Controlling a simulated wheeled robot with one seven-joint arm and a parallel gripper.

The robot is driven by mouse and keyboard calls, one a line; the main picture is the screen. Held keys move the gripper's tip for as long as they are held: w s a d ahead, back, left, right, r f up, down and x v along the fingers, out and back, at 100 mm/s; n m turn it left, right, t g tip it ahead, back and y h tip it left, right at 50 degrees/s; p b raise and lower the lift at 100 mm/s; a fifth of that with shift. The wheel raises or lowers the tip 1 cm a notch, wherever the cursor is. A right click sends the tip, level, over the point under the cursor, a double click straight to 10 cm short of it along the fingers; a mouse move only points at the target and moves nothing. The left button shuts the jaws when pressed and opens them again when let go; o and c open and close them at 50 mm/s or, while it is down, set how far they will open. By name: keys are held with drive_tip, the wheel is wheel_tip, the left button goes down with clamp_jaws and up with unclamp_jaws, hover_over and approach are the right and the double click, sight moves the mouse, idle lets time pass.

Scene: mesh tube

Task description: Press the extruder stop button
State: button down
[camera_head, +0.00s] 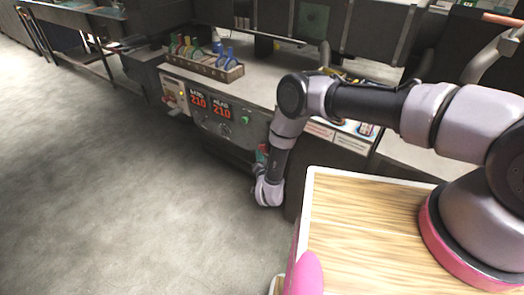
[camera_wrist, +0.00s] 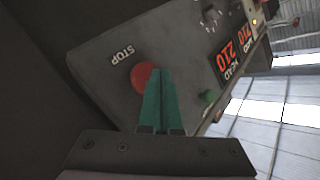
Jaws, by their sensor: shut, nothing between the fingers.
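The red stop button (camera_wrist: 142,76) sits on the dark grey control panel (camera_wrist: 185,40) in the wrist view, beside a white STOP label (camera_wrist: 123,54). My gripper (camera_wrist: 161,72) is shut and empty, its green fingers side by side. The fingertips overlap the right side of the button in the picture; I cannot tell whether they touch it. In the head view my arm reaches down to the panel (camera_head: 222,125), and my gripper (camera_head: 262,155) is mostly hidden behind my wrist. The stop button is hidden there.
A green button (camera_wrist: 209,97) and red displays reading 210 (camera_wrist: 229,63) are on the same panel. In the head view, a rack of coloured-handled tools (camera_head: 205,65) stands on the bench above. A wood-topped surface (camera_head: 350,225) is at the front right. Open floor lies left.

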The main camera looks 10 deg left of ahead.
drive_tip(key=shift+s+a, duration=0.1)
drive_tip(key=shift+s, duration=0.15)
drive_tip(key=s, duration=0.1)
drive_tip(key=s+a, duration=0.1)
drive_tip(key=s, duration=0.1)
drive_tip(key=s+a, duration=0.1)
drive_tip(key=shift+s, duration=0.35)
idle(0.8)
